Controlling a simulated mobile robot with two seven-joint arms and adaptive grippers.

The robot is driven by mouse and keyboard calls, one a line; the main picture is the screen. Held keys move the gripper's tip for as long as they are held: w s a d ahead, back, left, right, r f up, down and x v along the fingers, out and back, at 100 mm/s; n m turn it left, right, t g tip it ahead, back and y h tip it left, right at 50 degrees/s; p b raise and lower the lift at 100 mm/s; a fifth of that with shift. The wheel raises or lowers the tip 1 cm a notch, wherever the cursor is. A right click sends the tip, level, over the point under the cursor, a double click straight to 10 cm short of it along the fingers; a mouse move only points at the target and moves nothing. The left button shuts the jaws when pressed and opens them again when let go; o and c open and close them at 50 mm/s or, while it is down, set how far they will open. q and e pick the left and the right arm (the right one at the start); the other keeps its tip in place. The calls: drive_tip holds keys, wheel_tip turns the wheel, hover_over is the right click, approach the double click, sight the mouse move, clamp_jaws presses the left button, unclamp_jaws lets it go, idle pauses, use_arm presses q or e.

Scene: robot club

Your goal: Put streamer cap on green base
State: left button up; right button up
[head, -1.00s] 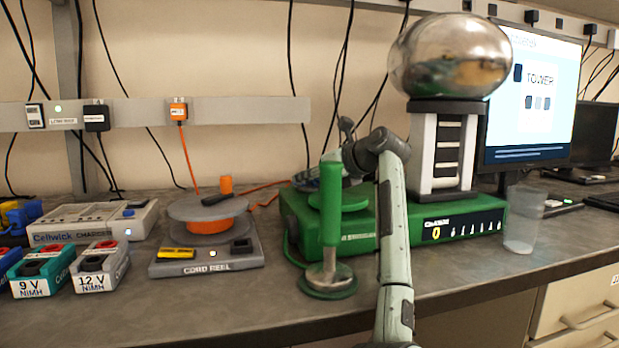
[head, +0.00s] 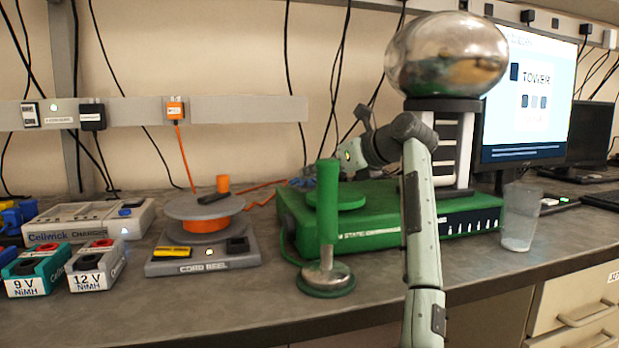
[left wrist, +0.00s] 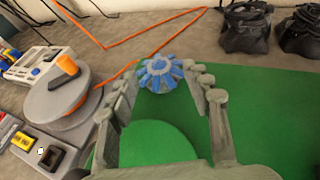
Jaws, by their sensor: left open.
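The streamer cap (left wrist: 160,73), a round piece with blue strips around a grey centre, is near the far edge of the green base (left wrist: 270,115) in the left wrist view. Whether it rests on the base or behind it I cannot tell. My left gripper (left wrist: 164,80) is open, its fingertips either side of the cap's near part; contact is not clear. In the head view the green base (head: 375,235) carries a flat green disc (head: 350,198) and a tower with a silver globe (head: 447,55). My right gripper is not in view.
A green-handled wand (head: 328,215) stands upright before the base. A cord reel (head: 205,210) with an orange cord is left of it. A clear cup (head: 520,218) stands at the right. Dark bags (left wrist: 246,28) lie behind the base.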

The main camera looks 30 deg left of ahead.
use_arm(q)
drive_tip(key=v, duration=0.5)
drive_tip(key=shift+s+d+r+b, duration=0.15)
drive_tip(key=shift+d+r+b, duration=0.05)
drive_tip(key=shift+d+b, duration=0.1)
drive_tip(key=shift+s+d+r, duration=0.1)
drive_tip(key=shift+d+r, duration=0.05)
drive_tip(key=shift+d, duration=0.1)
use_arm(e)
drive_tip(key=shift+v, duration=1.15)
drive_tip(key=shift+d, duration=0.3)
